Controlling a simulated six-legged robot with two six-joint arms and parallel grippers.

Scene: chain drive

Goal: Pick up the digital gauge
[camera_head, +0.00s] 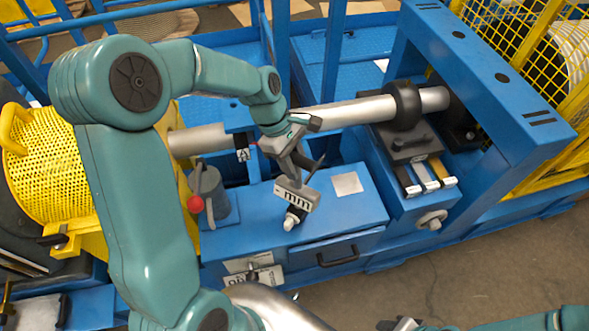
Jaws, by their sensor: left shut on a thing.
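The digital gauge (297,196) is a small grey block with "mm" on its face. It is tilted and shows above the blue cabinet top (345,208). My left gripper (303,167) comes down from above and is shut on the gauge's upper part. The fingertips partly hide where they meet it. A black and white piece (293,217) shows just below the gauge; I cannot tell whether it touches the cabinet. Part of my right gripper (402,324) shows at the bottom edge, cut off, and its jaws are not clear.
A grey switch with a red knob (195,204) stands left of the gauge. A steel shaft (345,111) runs behind it to a black bearing (405,105). A row of small blocks (427,176) lies right. Yellow mesh guards (40,160) stand at the left.

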